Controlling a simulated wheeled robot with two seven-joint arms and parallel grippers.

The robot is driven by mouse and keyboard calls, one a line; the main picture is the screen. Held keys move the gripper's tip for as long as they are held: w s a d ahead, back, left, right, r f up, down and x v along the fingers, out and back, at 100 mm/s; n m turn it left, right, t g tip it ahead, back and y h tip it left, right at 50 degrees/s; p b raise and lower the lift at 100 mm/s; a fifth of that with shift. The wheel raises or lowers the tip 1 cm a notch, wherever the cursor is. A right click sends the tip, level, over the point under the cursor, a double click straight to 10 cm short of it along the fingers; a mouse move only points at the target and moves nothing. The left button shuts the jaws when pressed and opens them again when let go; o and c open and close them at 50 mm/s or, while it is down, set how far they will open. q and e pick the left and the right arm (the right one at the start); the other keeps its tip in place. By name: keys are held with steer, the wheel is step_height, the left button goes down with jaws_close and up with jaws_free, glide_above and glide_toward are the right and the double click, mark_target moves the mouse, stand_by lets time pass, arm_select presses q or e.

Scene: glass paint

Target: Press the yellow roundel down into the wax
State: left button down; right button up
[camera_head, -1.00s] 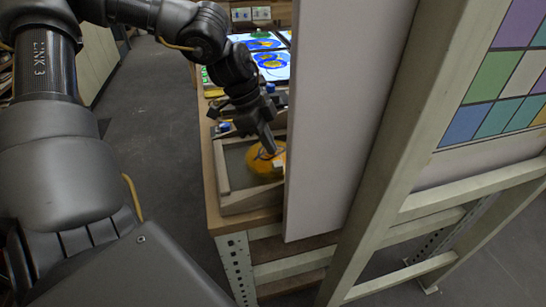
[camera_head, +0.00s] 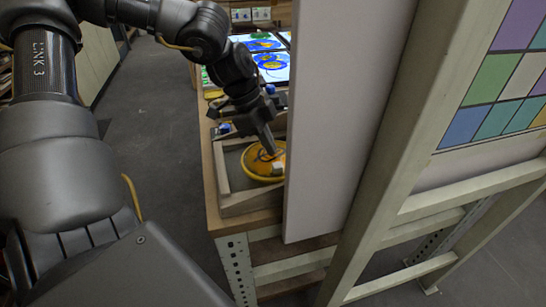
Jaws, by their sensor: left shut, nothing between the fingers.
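The yellow roundel (camera_head: 256,161) lies in a shallow wooden tray (camera_head: 224,168) on the workbench. It is round, with dark marks on its face and a yellow rim. The grey floor of the tray, likely the wax, shows around it. The white panel hides the roundel's right side. My left gripper (camera_head: 272,150) is shut, points down, and its tip is at the roundel's face, seemingly touching it. My right gripper is not in view.
A large white panel (camera_head: 345,120) on a frame stands close on the right and blocks part of the bench. Bright coloured glass designs (camera_head: 270,62) lie farther back on the bench. Open grey floor (camera_head: 150,120) is to the left.

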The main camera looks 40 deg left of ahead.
arm_select(q)
step_height(320, 180, up, 6)
steer(key=p, duration=0.4)
steer(key=shift+r, duration=0.25)
stand_by(0.6)
